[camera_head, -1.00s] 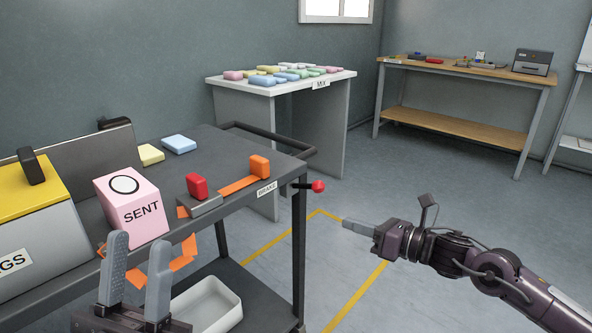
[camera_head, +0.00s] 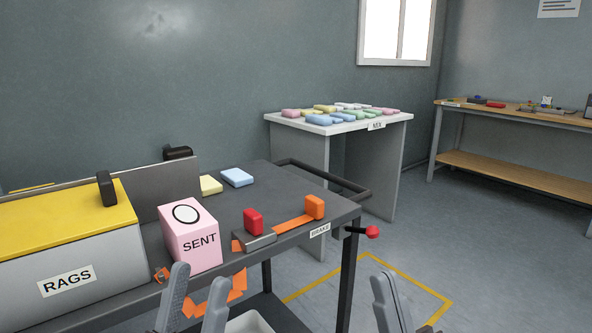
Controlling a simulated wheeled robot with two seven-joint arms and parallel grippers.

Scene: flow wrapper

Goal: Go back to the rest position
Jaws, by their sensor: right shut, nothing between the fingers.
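My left gripper (camera_head: 195,305) is at the bottom of the head view, in front of the cart's front edge. My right gripper (camera_head: 390,305) is at the bottom right, over the floor to the right of the cart. Its fingers are together and hold nothing. The lower parts of both grippers are cut off by the frame.
The dark cart (camera_head: 260,180) carries a pink SENT box (camera_head: 195,243), a yellow-lidded RAGS bin (camera_head: 95,265), a yellow block (camera_head: 210,185) and a blue block (camera_head: 237,177). A red-knobbed brake lever (camera_head: 372,232) juts from its right side. A table (camera_head: 285,120) with coloured blocks stands behind.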

